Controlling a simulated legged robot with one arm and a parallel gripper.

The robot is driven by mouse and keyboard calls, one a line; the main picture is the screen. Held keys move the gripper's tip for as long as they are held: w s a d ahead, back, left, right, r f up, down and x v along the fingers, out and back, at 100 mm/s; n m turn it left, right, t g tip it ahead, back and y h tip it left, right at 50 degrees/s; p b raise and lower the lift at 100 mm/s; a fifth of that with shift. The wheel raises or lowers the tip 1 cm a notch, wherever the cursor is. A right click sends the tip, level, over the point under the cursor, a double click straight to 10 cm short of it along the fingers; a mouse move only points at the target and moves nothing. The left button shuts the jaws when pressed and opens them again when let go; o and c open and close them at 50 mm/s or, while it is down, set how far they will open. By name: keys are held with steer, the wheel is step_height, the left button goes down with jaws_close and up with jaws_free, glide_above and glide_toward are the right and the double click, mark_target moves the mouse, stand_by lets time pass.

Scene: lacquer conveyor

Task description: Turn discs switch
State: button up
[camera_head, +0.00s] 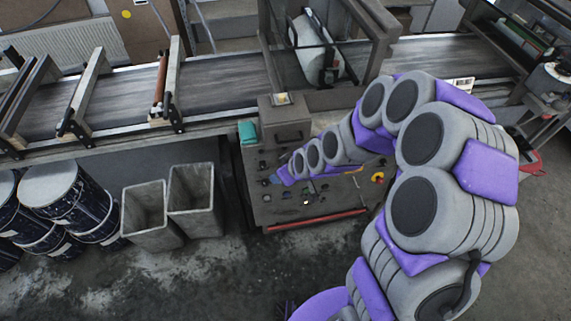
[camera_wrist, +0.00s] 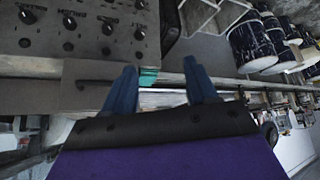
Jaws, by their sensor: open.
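The grey control panel (camera_head: 300,210) stands below the conveyor in the head view, with several small dark knobs and a yellow-and-red switch (camera_head: 378,177) at its right. In the wrist view part of the panel (camera_wrist: 85,50) fills the upper left, with two rows of black knobs. The labels are too small to read surely, so I cannot tell which knob is the discs switch. My gripper (camera_wrist: 160,72) has two blue fingers spread apart with nothing between them. In the head view my gripper (camera_head: 275,179) is over the left part of the panel; I cannot tell whether it touches.
The conveyor belt (camera_head: 215,80) runs behind the panel, with a glass-fronted machine (camera_head: 320,50) on it. Blue drums (camera_head: 70,200) and two grey bins (camera_head: 193,200) stand left of the panel. A teal object (camera_head: 248,131) sits at the panel's upper left. Floor in front is clear.

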steer(key=w+a+f+n+t+y+p, duration=0.1)
steer(key=w+a+f+t, duration=0.15)
steer(key=f, duration=0.35)
steer(key=w+a+f+t+p, duration=0.1)
steer(key=w+f+t, duration=0.15)
steer(key=f, duration=0.35)
steer(key=s+d+f+n+t+h+p, duration=0.1)
steer(key=s+d+f+t+h+p, duration=0.15)
steer(key=d+f+t, duration=0.45)
steer(key=w+a+f+g+b, duration=0.1)
steer(key=w+b, duration=0.3)
steer(key=w, duration=0.4)
steer(key=w+a+f+g+b, duration=0.1)
steer(key=w+a+f+b, duration=0.1)
steer(key=w, duration=0.6)
steer(key=shift+a+f+b, duration=0.15)
steer(key=shift+f+b, duration=0.6)
steer(key=shift+b, duration=0.55)
steer(key=c, duration=1)
steer(key=shift+c, duration=0.2)
